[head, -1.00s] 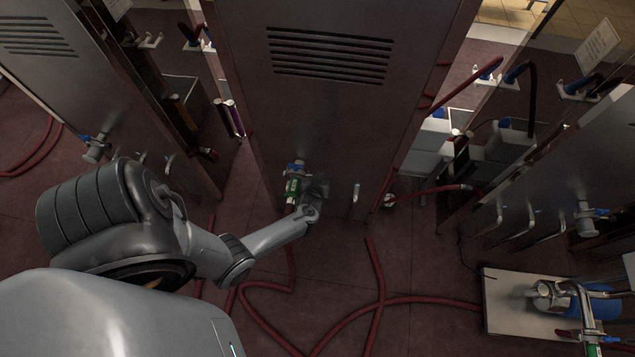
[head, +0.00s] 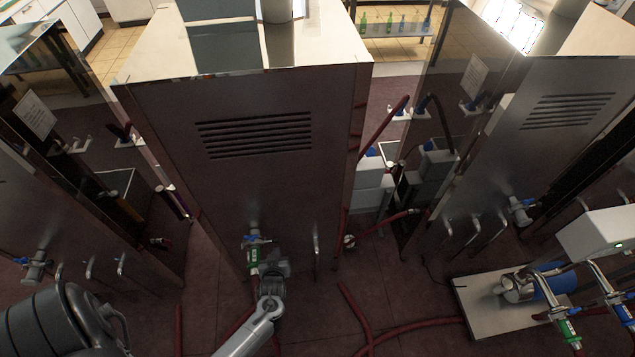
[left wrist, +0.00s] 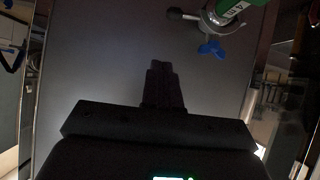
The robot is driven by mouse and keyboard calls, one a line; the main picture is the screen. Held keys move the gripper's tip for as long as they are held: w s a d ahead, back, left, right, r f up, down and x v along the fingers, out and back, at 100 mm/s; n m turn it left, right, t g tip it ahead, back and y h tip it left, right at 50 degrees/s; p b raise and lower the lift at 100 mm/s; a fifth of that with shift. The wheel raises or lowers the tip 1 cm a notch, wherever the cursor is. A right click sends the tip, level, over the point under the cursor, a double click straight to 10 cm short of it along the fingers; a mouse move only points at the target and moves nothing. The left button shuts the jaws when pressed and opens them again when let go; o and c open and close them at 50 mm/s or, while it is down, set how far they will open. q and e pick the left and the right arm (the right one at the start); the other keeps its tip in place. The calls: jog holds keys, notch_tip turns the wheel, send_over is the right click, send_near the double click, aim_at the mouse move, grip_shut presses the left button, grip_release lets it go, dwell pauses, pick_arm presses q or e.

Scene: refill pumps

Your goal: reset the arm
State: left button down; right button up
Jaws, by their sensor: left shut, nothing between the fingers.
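My left arm comes in from the lower left in the head view. Its gripper (head: 272,268) is at the lower front of the middle metal cabinet (head: 270,185), just right of a valve with a blue handle (head: 254,239) and a green fitting (head: 253,257). In the left wrist view the gripper's dark fingers (left wrist: 163,82) are together with nothing between them, pointing at the grey cabinet face. The green fitting (left wrist: 232,8) and the blue handle (left wrist: 212,49) show above and to the right, apart from the fingers. My right gripper is not in view.
More metal cabinets stand left and right (head: 560,95). Red hoses (head: 355,315) lie on the dark floor. A pump on a pale base (head: 475,315) stands at the lower right, near other green-ended fittings (head: 569,332). A thin metal handle (head: 316,252) sticks out right of my gripper.

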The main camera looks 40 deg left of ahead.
pick_arm(q)
jog(key=d+r+m+t+h, duration=0.1)
jog(key=d+r+m+h, duration=0.65)
jog(key=d+r, duration=0.7)
jog(key=s+d+r+m+g+h, duration=0.1)
jog(key=s+d+r+m+g, duration=0.35)
jog(key=s+r, duration=0.45)
notch_tip(320, 180, up, 16)
jog(key=p, duration=1.6)
notch_tip(320, 180, down, 60)
jog(key=b, duration=6)
jog(key=shift+s+d+f+m, duration=0.2)
jog(key=shift+d+f+m, duration=0.05)
jog(key=shift+d+m, duration=0.15)
